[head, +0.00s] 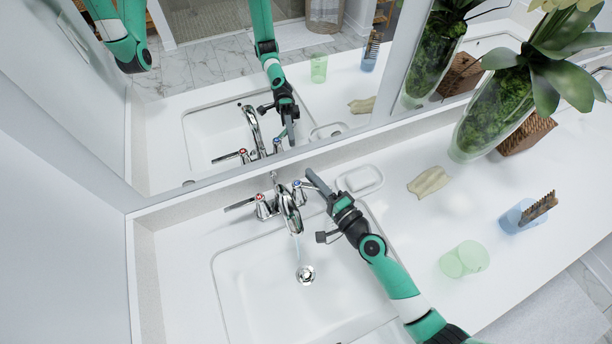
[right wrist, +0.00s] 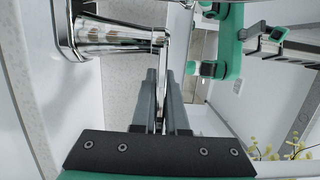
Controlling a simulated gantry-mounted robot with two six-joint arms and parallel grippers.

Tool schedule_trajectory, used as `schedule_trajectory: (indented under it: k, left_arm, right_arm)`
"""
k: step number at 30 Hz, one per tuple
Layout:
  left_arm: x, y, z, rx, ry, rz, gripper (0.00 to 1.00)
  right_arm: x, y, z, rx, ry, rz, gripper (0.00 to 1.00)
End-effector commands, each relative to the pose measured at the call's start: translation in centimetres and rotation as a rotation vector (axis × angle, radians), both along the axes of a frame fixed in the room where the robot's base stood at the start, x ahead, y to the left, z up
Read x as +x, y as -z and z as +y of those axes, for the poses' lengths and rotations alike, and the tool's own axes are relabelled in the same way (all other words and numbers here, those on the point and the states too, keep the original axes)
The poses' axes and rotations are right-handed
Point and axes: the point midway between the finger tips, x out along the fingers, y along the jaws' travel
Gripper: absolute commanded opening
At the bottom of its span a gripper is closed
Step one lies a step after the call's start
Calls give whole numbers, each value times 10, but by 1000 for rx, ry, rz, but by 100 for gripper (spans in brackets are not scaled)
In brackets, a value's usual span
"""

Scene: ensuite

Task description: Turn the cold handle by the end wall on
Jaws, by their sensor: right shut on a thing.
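A chrome tap (head: 288,212) stands at the back of the white basin, near the end wall at the left. Its left-hand handle (head: 263,208) has a lever pointing left, toward that wall. The right-hand handle (head: 299,193) has its lever toward my right gripper (head: 314,181). In the right wrist view the chrome handle (right wrist: 108,38) is at upper left, and its thin lever runs down between the fingers of my right gripper (right wrist: 162,88), which is shut on it. A thin pale stream (head: 298,248) shows below the spout. My left gripper is not in view.
A mirror (head: 200,80) rises behind the tap. A soap dish (head: 362,180), a folded cloth (head: 429,181), a green cup (head: 464,260), a blue cup with a comb (head: 520,215) and a plant vase (head: 490,115) stand to the right. The basin (head: 250,285) is empty.

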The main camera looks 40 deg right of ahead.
Motion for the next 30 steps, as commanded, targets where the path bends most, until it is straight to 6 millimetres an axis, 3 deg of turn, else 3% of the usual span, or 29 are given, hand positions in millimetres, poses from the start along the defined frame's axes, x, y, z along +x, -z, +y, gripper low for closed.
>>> schedule_trajectory:
  k: [7, 9, 13, 23, 26, 30]
  left_arm:
    - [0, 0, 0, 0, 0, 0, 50]
    - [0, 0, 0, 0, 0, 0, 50]
    - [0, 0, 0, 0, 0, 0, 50]
    - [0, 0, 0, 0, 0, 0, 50]
    - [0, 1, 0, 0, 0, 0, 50]
    - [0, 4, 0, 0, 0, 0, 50]
  right_arm:
    - [0, 0, 0, -1, 0, 0, 0]
    - [0, 0, 0, -1, -1, 0, 20]
    - [0, 0, 0, -1, -1, 0, 41]
    - [-4, 0, 1, -1, -1, 0, 41]
    - [-16, 1, 2, -1, -1, 1, 41]
    - [-47, 3, 4, 0, 1, 2, 41]
